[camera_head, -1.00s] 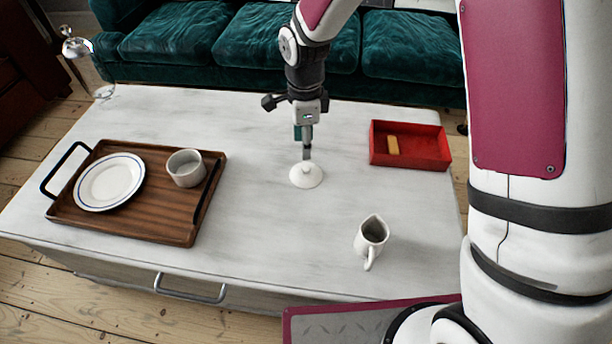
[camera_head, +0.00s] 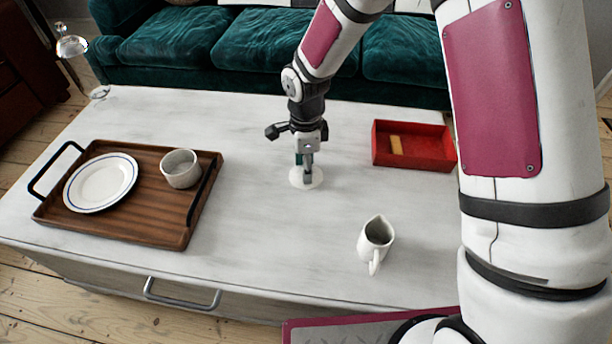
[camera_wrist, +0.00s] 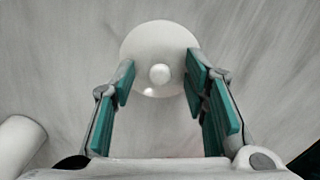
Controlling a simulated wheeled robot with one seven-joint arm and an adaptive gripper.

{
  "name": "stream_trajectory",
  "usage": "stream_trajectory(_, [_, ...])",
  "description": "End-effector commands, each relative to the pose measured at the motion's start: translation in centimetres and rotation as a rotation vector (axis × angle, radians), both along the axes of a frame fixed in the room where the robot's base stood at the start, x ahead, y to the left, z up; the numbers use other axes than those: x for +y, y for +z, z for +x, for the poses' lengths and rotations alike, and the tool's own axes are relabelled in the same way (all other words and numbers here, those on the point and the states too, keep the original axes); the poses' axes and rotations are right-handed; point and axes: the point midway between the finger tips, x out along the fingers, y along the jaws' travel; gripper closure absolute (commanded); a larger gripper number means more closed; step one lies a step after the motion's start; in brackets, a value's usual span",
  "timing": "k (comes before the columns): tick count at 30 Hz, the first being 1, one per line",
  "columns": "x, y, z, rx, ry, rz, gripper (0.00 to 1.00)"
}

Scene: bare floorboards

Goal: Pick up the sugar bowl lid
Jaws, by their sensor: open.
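The sugar bowl lid (camera_head: 297,180) is a white disc lying on the pale table, its near edge showing below my gripper. In the wrist view the lid (camera_wrist: 150,38) shows whole, with a round knob (camera_wrist: 160,74) at its middle. My gripper (camera_head: 307,176) points down right over the lid and hides much of it in the head view. In the wrist view the gripper (camera_wrist: 158,88) is open, with its green-padded fingers on either side of the knob and nothing held. I cannot tell how far the fingertips are from the lid's surface.
A wooden tray (camera_head: 160,225) with a plate (camera_head: 100,183) and a white bowl (camera_head: 181,168) stands at the left. A white pitcher (camera_head: 375,240) stands at the front right. A red box (camera_head: 430,152) holding a tan block (camera_head: 396,145) is at the back right.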

Motion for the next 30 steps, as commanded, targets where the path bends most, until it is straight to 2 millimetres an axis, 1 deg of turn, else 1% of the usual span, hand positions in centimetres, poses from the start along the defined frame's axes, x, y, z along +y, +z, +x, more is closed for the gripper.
stream_trajectory(1, [0.0, 0.1, 0.0, 0.000, 0.000, 0.000, 0.59])
stream_trajectory(2, [0.0, 0.1, 0.0, 0.000, 0.000, 0.000, 0.61])
stream_trajectory(3, [0.0, 0.1, 0.0, 0.000, 0.000, 0.000, 0.70])
stream_trajectory(5, [0.0, 0.1, 0.0, 0.000, 0.000, 0.000, 0.84])
stream_trajectory(6, [0.0, 0.1, 0.0, 0.000, 0.000, 0.000, 0.93])
stream_trajectory(7, [0.0, 0.1, 0.0, 0.000, 0.000, 0.000, 1.00])
stream_trajectory(20, [0.0, 0.3, 0.0, -0.001, 0.000, 0.000, 1.00])
stream_trajectory(26, [0.0, 1.8, 0.0, -0.002, 0.001, -0.001, 1.00])
stream_trajectory(30, [0.0, 3.4, 0.1, -0.003, 0.001, -0.001, 1.00])
